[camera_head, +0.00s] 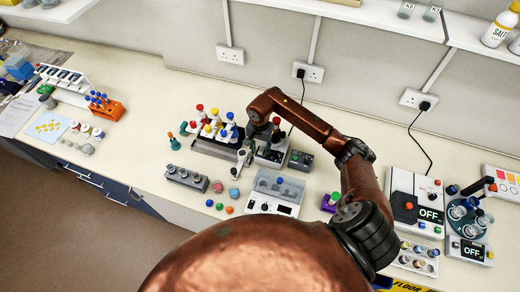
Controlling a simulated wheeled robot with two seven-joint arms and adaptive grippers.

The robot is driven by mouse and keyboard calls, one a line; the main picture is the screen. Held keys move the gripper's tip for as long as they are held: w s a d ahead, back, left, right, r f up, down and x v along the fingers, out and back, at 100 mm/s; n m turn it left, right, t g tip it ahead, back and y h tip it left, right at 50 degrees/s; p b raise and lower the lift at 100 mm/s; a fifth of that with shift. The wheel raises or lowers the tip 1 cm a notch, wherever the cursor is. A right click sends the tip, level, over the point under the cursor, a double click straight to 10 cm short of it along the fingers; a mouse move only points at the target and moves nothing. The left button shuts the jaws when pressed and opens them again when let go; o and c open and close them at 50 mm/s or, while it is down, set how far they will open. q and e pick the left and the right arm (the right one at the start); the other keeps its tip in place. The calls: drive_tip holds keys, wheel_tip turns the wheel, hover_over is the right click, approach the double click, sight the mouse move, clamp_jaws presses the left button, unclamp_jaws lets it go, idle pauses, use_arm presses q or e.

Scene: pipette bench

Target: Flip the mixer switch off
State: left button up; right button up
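My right arm reaches up from the bottom and bends left at the wrist. My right gripper (246,150) points down over the middle of the bench, beside a small grey device (271,152) with a dark top. Its fingers are too small and partly hidden to tell open from shut. No label marks the mixer. A white device (402,190) with a black panel and a red button reads OFF. Right of it, a device with a round teal carousel (468,219) has a display (472,250) that also reads OFF. My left gripper is out of view.
A dark box (301,160) with a lit display stands right of the grey device. A rack of coloured-capped bottles (215,146) stands left of my gripper. A clear-lidded white box (275,193) is in front. Bare bench (150,90) lies to the left.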

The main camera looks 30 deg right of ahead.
drive_tip(key=shift+f, duration=0.2)
drive_tip(key=shift+c, duration=0.3)
clamp_jaws()
